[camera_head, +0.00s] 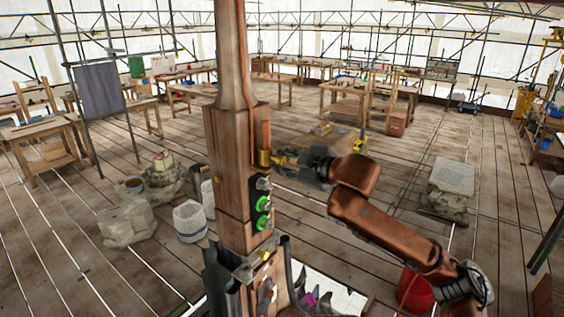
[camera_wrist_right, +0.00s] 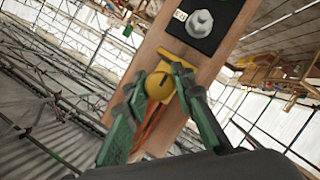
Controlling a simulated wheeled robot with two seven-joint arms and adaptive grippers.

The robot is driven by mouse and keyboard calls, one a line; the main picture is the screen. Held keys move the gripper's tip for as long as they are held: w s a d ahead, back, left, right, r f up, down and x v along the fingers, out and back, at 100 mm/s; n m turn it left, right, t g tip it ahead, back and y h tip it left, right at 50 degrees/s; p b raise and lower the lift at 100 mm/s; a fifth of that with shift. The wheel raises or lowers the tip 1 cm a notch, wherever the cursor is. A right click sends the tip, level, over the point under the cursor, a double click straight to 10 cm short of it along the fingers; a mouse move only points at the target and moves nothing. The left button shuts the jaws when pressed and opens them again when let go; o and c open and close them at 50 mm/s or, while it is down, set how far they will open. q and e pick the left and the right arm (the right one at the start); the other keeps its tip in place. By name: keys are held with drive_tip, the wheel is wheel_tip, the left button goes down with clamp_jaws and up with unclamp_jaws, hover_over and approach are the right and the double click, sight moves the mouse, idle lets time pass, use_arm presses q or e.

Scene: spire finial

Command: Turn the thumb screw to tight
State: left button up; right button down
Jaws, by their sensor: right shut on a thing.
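The thumb screw (camera_wrist_right: 160,86) is a round brass-yellow knob with a dark mark on its face, seen in the right wrist view. It sits on a brass clamp (camera_wrist_right: 187,57) fixed to a wooden post, and the clamp also shows in the head view (camera_head: 264,158). My right gripper (camera_wrist_right: 158,80) has green fingers, one on each side of the screw, shut on it. In the head view my right gripper (camera_head: 279,159) reaches the post from the right and partly hides the screw. My left gripper is not in view.
The wooden spire post (camera_head: 230,150) stands upright, with an orange strip running along it. Below the clamp is a black panel (camera_head: 261,212) with green-ringed parts and a grey knob (camera_wrist_right: 199,22). Stone blocks, a white bucket (camera_head: 189,220) and workbenches stand on the plank floor behind.

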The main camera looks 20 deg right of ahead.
drive_tip(key=shift+f, duration=0.15)
drive_tip(key=c, duration=1.6)
unclamp_jaws()
drive_tip(key=v, duration=1.2)
